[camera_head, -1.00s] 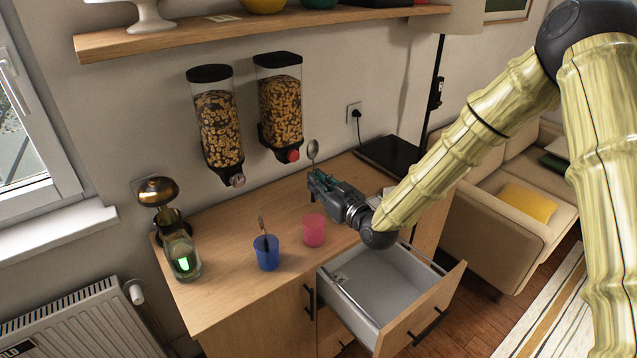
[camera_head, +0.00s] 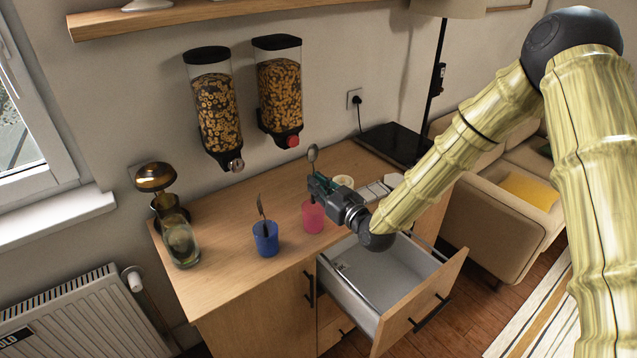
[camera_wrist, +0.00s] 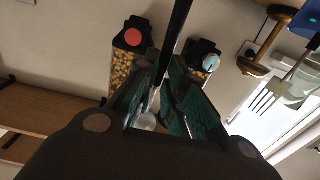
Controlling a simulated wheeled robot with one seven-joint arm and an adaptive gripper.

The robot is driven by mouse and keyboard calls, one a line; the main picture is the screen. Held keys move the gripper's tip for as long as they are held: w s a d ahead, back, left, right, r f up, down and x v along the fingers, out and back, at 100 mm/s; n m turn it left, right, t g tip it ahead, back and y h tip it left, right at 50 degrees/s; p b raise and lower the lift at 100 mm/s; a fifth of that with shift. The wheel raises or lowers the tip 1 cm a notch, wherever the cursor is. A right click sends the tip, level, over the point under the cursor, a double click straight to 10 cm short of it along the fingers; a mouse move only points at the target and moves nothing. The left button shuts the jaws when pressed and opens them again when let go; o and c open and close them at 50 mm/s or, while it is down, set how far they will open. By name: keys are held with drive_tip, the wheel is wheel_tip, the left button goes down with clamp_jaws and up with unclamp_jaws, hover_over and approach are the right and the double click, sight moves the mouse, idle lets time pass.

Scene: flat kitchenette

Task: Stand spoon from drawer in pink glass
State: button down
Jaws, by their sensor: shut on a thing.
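My gripper (camera_head: 318,186) is shut on a spoon (camera_head: 312,153), held roughly upright with its bowl up. The spoon's dark handle also shows between the fingers (camera_wrist: 170,95) in the wrist view (camera_wrist: 178,35). The pink glass (camera_head: 313,217) stands on the counter right below the fingers. The gripper covers part of its rim, so I cannot tell whether the handle's lower end is inside it.
A blue cup (camera_head: 266,240) holding a fork (camera_wrist: 268,98) stands left of the pink glass. A clear jar (camera_head: 183,248) and a brass-topped device (camera_head: 156,178) stand at the counter's left end. Two cereal dispensers (camera_head: 215,110) hang on the wall behind. A white cup (camera_head: 343,181) is behind the gripper.

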sight(315, 200)
drive_tip(key=shift+f+b, duration=2.2)
drive_tip(key=shift+f, duration=0.9)
drive_tip(key=c, duration=1.4)
unclamp_jaws()
drive_tip(key=v, duration=1.2)
